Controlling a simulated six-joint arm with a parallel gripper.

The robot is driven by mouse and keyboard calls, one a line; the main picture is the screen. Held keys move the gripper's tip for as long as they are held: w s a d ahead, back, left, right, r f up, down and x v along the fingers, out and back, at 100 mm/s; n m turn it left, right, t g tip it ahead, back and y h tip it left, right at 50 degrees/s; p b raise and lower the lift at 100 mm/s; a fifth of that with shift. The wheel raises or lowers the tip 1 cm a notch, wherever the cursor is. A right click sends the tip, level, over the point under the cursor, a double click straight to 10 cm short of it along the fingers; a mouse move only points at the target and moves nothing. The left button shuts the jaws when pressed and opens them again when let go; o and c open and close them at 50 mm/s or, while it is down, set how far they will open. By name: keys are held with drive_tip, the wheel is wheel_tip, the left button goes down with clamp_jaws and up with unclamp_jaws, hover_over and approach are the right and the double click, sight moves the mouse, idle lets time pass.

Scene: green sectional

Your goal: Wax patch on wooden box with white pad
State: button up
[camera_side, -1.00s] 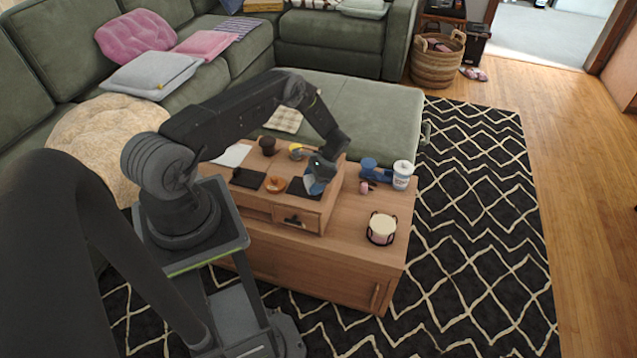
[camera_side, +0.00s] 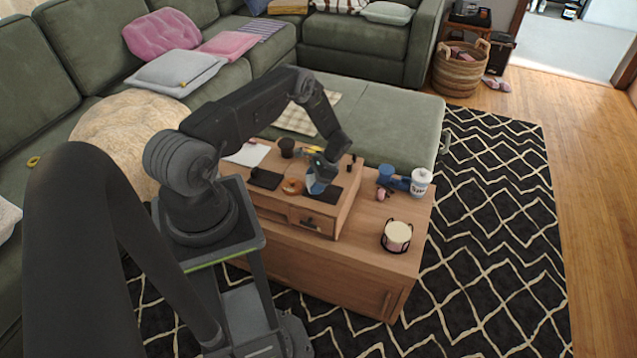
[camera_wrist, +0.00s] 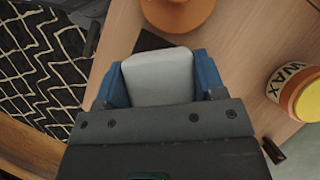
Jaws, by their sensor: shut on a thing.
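My gripper (camera_side: 319,183) is over the wooden box (camera_side: 313,220), beside a small orange-brown bowl (camera_side: 291,187). In the wrist view, the blue fingers of my gripper (camera_wrist: 158,84) are shut on the white pad (camera_wrist: 158,72), one on each side. A tin marked WAX (camera_wrist: 287,83) with a yellow top stands to the right in the wrist view. I cannot make out a wax patch on the wood. Whether the pad touches the surface is unclear.
A dark mat (camera_side: 264,179) lies on the box left of the bowl, and another dark mat (camera_side: 326,195) is near my gripper. A dark cup (camera_side: 287,147) stands behind. A white cup (camera_side: 421,181) and a candle in a black holder (camera_side: 397,236) stand right of the box.

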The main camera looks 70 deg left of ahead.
sight(326, 193)
drive_tip(key=shift+s+a, duration=0.85)
drive_tip(key=shift+a, duration=0.05)
drive_tip(key=shift+w+a+f, duration=0.15)
drive_tip(key=shift+w+a, duration=0.05)
drive_tip(key=shift+w+d+f, duration=0.2)
drive_tip(key=shift+w+d, duration=1.75)
drive_tip(key=shift+d, duration=0.05)
drive_tip(key=shift+w+d+f, duration=0.15)
drive_tip(key=shift+w+d, duration=1.75)
drive_tip(key=shift+d, duration=0.05)
drive_tip(key=shift+a, duration=0.1)
drive_tip(key=shift+s+a+f, duration=0.15)
drive_tip(key=shift+s+a, duration=0.55)
drive_tip(key=shift+s, duration=0.15)
drive_tip(key=shift+s+a+f, duration=0.15)
drive_tip(key=shift+s+a, duration=0.5)
drive_tip(key=shift+s, duration=0.15)
drive_tip(key=shift+s+a+r, duration=0.15)
drive_tip(key=shift+s+a, duration=1.05)
drive_tip(key=shift+a, duration=0.05)
drive_tip(key=shift+s+a+r, duration=0.1)
drive_tip(key=shift+s+a, duration=1.05)
drive_tip(key=shift+a, duration=0.05)
drive_tip(key=shift+w+r, duration=0.1)
